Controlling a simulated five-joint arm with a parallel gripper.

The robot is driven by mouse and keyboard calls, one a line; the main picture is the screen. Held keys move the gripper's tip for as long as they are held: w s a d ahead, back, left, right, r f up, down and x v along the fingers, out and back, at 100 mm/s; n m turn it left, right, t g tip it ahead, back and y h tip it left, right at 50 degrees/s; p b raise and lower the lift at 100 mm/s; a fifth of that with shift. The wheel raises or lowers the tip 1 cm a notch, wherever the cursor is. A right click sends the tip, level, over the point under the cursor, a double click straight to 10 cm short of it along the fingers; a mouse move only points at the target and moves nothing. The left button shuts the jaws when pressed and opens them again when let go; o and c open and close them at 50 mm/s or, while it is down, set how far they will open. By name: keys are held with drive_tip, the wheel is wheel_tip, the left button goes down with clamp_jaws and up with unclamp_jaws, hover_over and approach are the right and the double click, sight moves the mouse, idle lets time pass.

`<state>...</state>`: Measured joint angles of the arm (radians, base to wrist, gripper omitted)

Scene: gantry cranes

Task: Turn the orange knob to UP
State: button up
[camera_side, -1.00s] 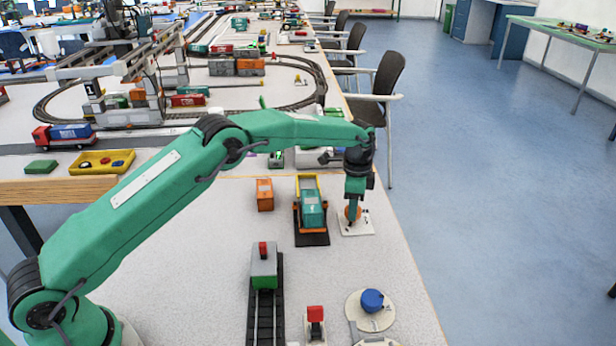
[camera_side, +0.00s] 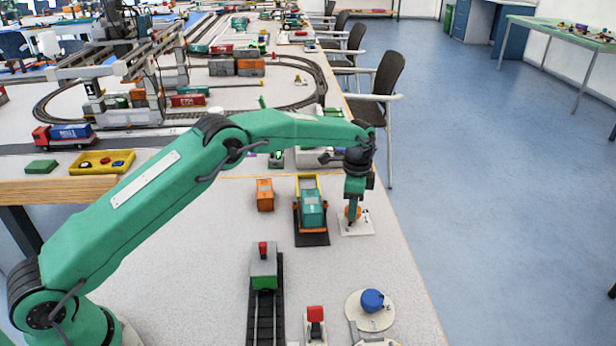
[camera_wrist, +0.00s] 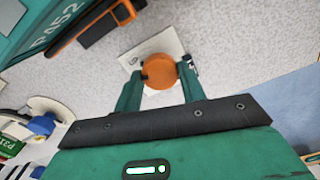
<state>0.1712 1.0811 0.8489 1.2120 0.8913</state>
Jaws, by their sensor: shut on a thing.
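The orange knob (camera_side: 351,212) sits on a white square plate (camera_side: 366,226) near the table's right edge, in the side view. In the wrist view the round knob (camera_wrist: 159,71) lies between the two fingers, on the white plate (camera_wrist: 166,40). My gripper (camera_side: 354,212) points down over the knob; it also shows in the wrist view (camera_wrist: 159,80), with a finger on either side, shut on the knob.
A teal and orange crane model (camera_side: 311,205) stands just left of the knob plate. An orange box (camera_side: 264,194) stands farther left. A blue knob (camera_side: 372,300) on a round plate, a red switch (camera_side: 315,314) and a green wagon on track (camera_side: 263,270) are nearer the camera.

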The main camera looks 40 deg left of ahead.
drive_tip(key=o, duration=1)
drive_tip(key=shift+c, duration=0.2)
drive_tip(key=shift+r, duration=0.1)
drive_tip(key=shift+r, duration=3.8)
drive_tip(key=shift+r, duration=0.1)
